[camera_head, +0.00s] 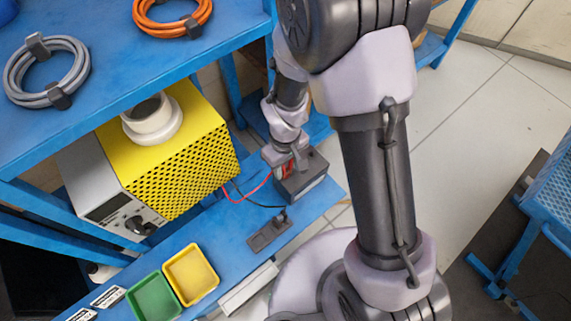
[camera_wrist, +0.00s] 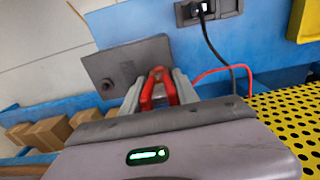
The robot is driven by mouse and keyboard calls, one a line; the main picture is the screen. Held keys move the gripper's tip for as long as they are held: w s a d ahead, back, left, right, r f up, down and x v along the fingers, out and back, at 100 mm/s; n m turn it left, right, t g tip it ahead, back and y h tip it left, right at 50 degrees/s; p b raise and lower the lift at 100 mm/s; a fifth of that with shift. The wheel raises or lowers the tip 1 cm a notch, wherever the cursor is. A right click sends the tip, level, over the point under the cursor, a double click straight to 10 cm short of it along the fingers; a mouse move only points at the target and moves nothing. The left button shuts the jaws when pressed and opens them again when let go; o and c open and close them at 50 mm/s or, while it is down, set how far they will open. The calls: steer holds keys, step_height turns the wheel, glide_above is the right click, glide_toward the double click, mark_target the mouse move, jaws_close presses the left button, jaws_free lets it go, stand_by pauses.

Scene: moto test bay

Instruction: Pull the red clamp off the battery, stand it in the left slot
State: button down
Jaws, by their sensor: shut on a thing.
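My gripper (camera_head: 285,163) is shut on the red clamp (camera_wrist: 158,84), which stands between the two fingers in the wrist view. The clamp (camera_head: 289,170) shows only as a small red patch in the head view. The battery (camera_head: 303,183) is a dark grey box on the blue shelf; its top (camera_wrist: 135,62) shows a bare round post (camera_wrist: 105,85). The clamp is at the battery's edge; I cannot tell whether it still grips a post. The dark slot holder (camera_head: 262,241) lies nearby; a black clamp (camera_head: 284,214) stands in its right end and its left slot looks empty.
A red cable (camera_head: 247,195) and a black cable run from the yellow charger (camera_head: 180,150). Green (camera_head: 153,299) and yellow (camera_head: 191,274) bins stand at the shelf's front left. An upper blue shelf (camera_head: 110,85) holds coiled cables. Cardboard boxes (camera_wrist: 45,132) show in the wrist view.

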steer(key=shift+r+p, duration=1.95)
steer(key=shift+r, duration=0.85)
steer(key=shift+r+p, duration=1.9)
steer(key=shift+r, duration=0.65)
steer(key=shift+f, duration=0.1)
